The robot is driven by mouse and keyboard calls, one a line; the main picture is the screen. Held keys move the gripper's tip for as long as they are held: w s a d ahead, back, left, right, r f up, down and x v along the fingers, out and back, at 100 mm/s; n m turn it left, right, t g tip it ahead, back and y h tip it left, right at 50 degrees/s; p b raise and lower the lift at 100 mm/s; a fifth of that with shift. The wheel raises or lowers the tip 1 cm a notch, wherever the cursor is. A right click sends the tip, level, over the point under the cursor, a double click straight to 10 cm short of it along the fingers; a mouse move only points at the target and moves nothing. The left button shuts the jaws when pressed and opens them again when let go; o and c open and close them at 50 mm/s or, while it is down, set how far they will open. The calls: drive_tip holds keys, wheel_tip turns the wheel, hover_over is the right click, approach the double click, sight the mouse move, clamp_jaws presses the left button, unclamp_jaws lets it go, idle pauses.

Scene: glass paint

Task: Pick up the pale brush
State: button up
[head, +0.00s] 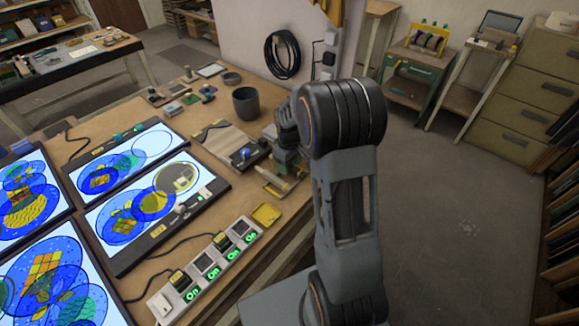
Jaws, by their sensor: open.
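A slim pale piece that looks like the pale brush (291,186) lies low on the bench, by a small wooden rest near its right edge. It is small, and I cannot make out its bristles. My gripper (284,170) is just above and behind it, pointing down, its jaws open. The gripper and wrist hide part of the rest, and I cannot tell whether the fingers touch anything. My arm's elbow stands to the right.
Lit panels with blue and yellow glass (160,195) fill the bench's left. A dark cup (246,103) stands behind. The floor at right is clear.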

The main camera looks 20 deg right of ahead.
drive_tip(key=shift+c, duration=0.3)
clamp_jaws()
drive_tip(key=shift+r, duration=0.1)
